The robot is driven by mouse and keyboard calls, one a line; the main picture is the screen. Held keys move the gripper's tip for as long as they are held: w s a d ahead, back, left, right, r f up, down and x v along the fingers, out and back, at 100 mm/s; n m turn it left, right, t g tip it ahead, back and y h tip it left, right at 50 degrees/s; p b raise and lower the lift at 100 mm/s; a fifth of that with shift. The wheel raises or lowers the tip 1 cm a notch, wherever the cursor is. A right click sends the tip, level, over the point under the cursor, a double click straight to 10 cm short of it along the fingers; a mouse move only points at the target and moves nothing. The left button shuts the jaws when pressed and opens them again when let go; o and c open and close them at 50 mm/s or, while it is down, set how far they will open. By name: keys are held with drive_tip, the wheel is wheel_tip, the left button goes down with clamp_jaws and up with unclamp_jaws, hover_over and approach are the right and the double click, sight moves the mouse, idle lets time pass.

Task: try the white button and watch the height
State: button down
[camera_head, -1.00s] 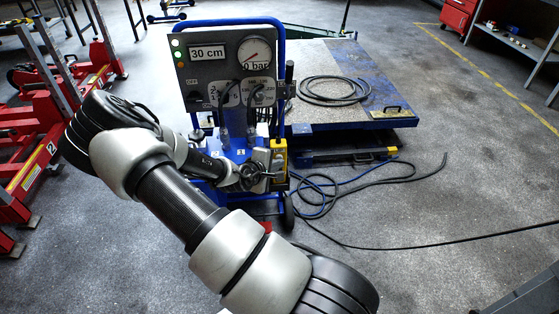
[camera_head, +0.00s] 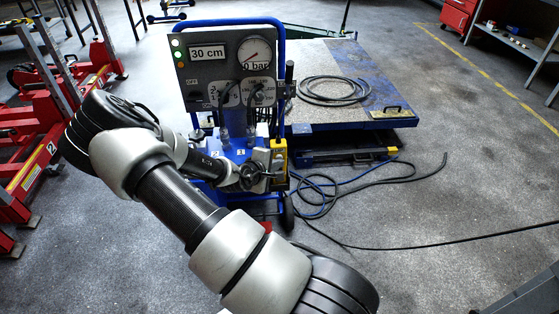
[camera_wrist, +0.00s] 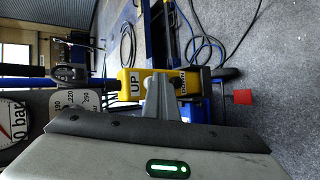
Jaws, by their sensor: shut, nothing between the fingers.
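A yellow control pendant (camera_head: 279,152) hangs at the right side of the blue pump trolley (camera_head: 236,143). In the wrist view the yellow pendant (camera_wrist: 127,82) carries UP and DOWN labels. My gripper (camera_wrist: 165,80) is shut and empty, its fingertips over the pendant between the two labels. I cannot tell whether they touch it. No white button shows; the fingers cover the pendant's middle. In the head view my gripper (camera_head: 270,168) is beside the pendant. The height display (camera_head: 208,53) reads 30 cm. The pressure gauge (camera_head: 254,51) reads 0 bar.
A low blue-edged platform (camera_head: 375,75) stands behind the trolley with a coiled black hose (camera_head: 333,91) on it. Hoses and cables (camera_head: 320,190) lie on the floor to the right. Red lift equipment (camera_head: 35,165) stands at the left. The floor at right front is mostly clear.

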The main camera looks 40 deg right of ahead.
idle(0.3)
drive_tip(key=shift+s+a, duration=0.55)
drive_tip(key=shift+s, duration=0.3)
drive_tip(key=shift+s+a+p, duration=0.25)
drive_tip(key=shift+s+a, duration=0.2)
drive_tip(key=shift+s, duration=0.25)
drive_tip(key=shift+s+a+p, duration=0.2)
drive_tip(key=shift+s+a, duration=0.2)
drive_tip(key=shift+s, duration=0.35)
drive_tip(key=shift+s+a+p, duration=0.25)
drive_tip(key=shift+s+a, duration=0.2)
drive_tip(key=shift+s, duration=0.25)
